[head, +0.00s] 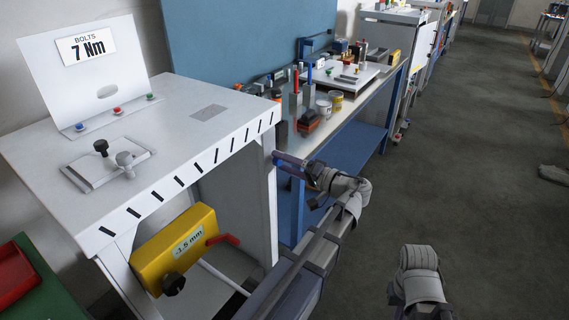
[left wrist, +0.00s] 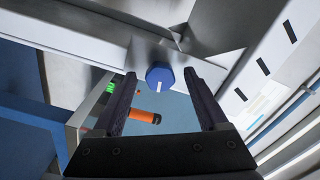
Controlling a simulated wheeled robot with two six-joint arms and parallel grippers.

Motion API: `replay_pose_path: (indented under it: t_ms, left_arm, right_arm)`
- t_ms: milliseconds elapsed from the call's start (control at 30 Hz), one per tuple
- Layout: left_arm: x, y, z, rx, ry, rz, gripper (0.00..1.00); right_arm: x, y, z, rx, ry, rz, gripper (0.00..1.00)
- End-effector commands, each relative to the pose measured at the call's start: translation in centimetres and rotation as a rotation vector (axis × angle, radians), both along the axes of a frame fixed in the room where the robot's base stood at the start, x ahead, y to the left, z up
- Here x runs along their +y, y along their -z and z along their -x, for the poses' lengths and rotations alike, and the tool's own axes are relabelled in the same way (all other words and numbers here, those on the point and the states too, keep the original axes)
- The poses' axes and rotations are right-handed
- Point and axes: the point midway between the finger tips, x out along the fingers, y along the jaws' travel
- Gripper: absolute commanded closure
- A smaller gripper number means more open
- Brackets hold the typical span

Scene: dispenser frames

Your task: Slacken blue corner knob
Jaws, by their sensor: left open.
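The blue corner knob (left wrist: 160,77) shows in the left wrist view as a faceted blue knob with a white mark, on a grey frame corner. My left gripper (head: 287,160) is at the right front corner of the white dispenser cabinet (head: 205,85) in the head view. Its jaws are open in the left wrist view, with one finger to each side of the knob and the knob near the tips. I see a gap on both sides, and no clear contact. In the head view the gripper mostly hides the knob. Part of my right arm shows at the lower right.
A yellow box (head: 177,248) with a "-1.5 mm" label, a black knob and a red handle sits in the cabinet's open front. A sign (head: 88,47) reads "BOLTS 7 Nm". A blue workbench (head: 345,135) with tools stands behind.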

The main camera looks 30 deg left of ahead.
Motion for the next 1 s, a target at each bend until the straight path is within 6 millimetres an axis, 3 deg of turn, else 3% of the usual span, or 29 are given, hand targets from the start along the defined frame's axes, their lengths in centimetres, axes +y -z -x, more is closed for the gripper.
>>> replay_pose_path:
  t_ms: [500,1000]
  left_arm:
    - [-6.8,0.0,0.4,0.0,0.002,0.0,0.24]
    - [-7.8,0.0,0.6,0.0,0.0,0.0,0.24]
  right_arm:
    - [0.0,0.0,0.0,0.0,0.0,0.0,1.0]
    - [0.0,0.0,0.0,0.0,0.0,0.0,1.0]
